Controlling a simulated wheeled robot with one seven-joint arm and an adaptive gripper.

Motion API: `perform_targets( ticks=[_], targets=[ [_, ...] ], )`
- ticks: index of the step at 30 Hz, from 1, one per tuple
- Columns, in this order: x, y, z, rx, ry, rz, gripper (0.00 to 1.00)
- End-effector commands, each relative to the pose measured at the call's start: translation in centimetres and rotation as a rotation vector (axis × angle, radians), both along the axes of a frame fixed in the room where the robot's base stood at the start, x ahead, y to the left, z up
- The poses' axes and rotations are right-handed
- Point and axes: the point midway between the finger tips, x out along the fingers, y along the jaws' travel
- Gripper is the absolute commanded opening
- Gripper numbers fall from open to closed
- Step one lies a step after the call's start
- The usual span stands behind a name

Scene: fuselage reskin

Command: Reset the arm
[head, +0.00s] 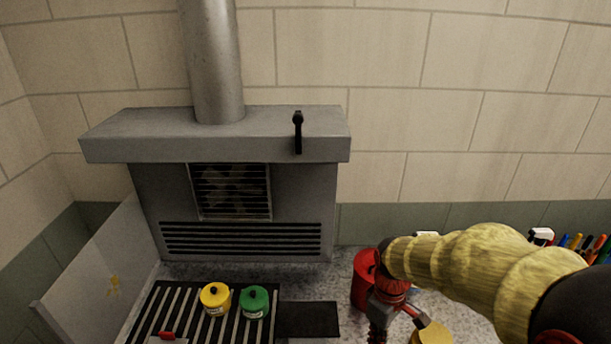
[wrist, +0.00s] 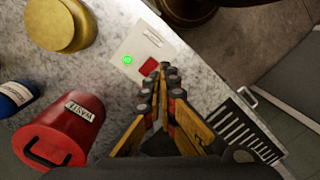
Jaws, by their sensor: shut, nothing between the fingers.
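My arm in its yellow padded sleeve reaches in from the right of the head view. My gripper (head: 378,335) hangs down at the bottom edge of that view, partly cut off, in front of the red waste bin. In the wrist view my gripper (wrist: 162,75) has its yellow and black fingers together at the tips, with nothing between them. The tips are over the counter edge, near a white panel (wrist: 145,50) with a lit green light (wrist: 127,60) and a red square (wrist: 149,66). I cannot tell their height.
The red waste bin (head: 362,285) stands on the speckled counter and also shows in the wrist view (wrist: 65,125). A brass-coloured object (wrist: 62,22) and a blue bottle (wrist: 14,97) are nearby. Yellow (head: 214,299) and green (head: 254,302) pots sit on slats below the grey hood (head: 220,135).

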Motion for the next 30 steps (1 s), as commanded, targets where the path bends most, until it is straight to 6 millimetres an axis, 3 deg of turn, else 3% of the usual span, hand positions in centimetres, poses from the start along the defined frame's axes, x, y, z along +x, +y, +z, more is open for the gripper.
perform_targets(
  ticks=[6, 12, 21, 30],
  targets=[
    [-4.7, -0.4, 3.7, -0.005, -0.135, -0.461, 0.00],
    [-8.6, -0.8, 5.9, 0.045, -0.274, -0.706, 0.00],
    [-12.3, -1.2, 8.3, 0.133, -0.486, -0.758, 0.00],
    [-12.7, -1.3, 9.2, 0.157, -0.548, -0.758, 0.00]
  ],
)
